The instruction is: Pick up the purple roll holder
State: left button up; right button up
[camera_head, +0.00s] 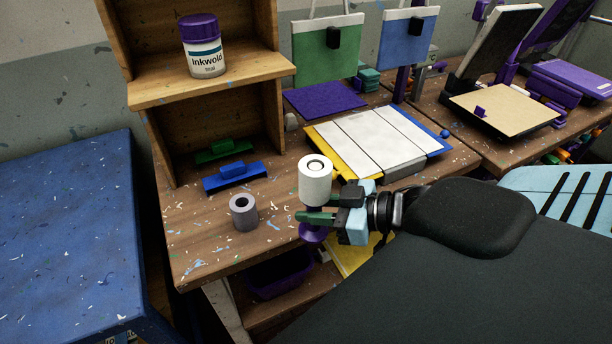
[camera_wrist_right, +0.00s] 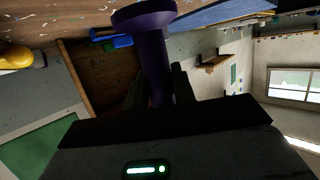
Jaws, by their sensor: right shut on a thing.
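The purple roll holder (camera_head: 313,233) has a round purple base and a post, with a white roll (camera_head: 315,180) on its upper part. My right gripper (camera_head: 318,208) is shut on the holder's post, between the base and the white roll. The holder stands roughly upright near the table's front edge; I cannot tell whether its base touches the tabletop. In the right wrist view the purple post and base (camera_wrist_right: 148,35) show between the dark fingers, and the white roll is not seen there. My left gripper is not in view.
A grey roll (camera_head: 244,211) stands on the table left of the holder. Blue (camera_head: 234,176) and green (camera_head: 221,150) tools lie by the wooden shelf (camera_head: 215,88), which bears an ink jar (camera_head: 202,47). A white-slatted panel (camera_head: 375,140) lies behind my gripper.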

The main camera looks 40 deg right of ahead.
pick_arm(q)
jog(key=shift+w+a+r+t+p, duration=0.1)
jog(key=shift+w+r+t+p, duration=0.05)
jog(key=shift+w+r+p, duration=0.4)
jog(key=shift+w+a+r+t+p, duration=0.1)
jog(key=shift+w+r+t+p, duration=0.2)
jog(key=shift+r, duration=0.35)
pick_arm(e)
jog(key=s, duration=0.5)
jog(key=shift+a+r, duration=0.25)
jog(key=shift+a, duration=0.15)
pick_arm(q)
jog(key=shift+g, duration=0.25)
